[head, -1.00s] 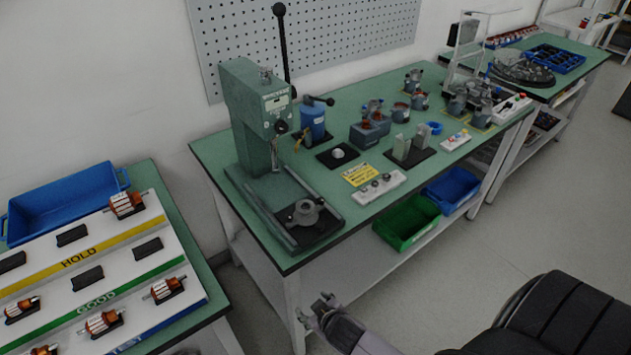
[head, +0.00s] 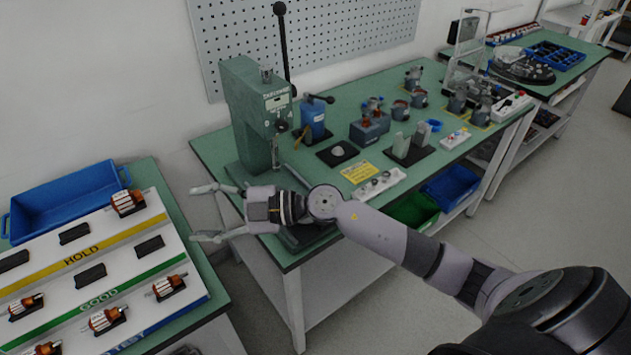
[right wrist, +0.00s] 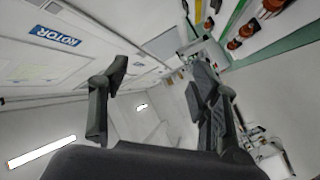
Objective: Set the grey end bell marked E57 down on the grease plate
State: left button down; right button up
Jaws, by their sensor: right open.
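My right gripper (head: 205,213) is open and empty, in front of the arbor press (head: 258,115) and above the gap between the two benches. In the right wrist view its two fingers (right wrist: 160,78) stand apart with nothing between them. A black square plate with a whitish blob, seemingly the grease plate (head: 325,158), lies right of the press. The grey round part on the press base, perhaps the end bell, is now hidden behind my right arm. I cannot read E57 anywhere. My left gripper is out of view.
The rotor board (head: 95,265) and a blue tray (head: 65,203) are on the left bench. Bins hang below the front edge.

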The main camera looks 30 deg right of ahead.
jog(key=w+d+f+m+g+h, duration=0.1)
jog(key=d+f+g+h, duration=0.15)
jog(key=d+h, duration=0.75)
jog(key=w+d+f+m+g+h, duration=0.15)
jog(key=d+f+h, duration=0.3)
jog(key=d, duration=1.05)
jog(key=shift+g, duration=0.4)
jog(key=b+x, duration=0.2)
jog(key=x, duration=0.1)
jog(key=b+x, duration=0.1)
jog(key=shift+s+f+b, duration=0.3)
jog(key=shift+f, duration=0.1)
jog(key=shift+w+f, duration=0.2)
jog(key=shift+s+r, duration=0.1)
jog(key=shift+b+x, duration=2.4)
jog(key=shift+x, duration=0.1)
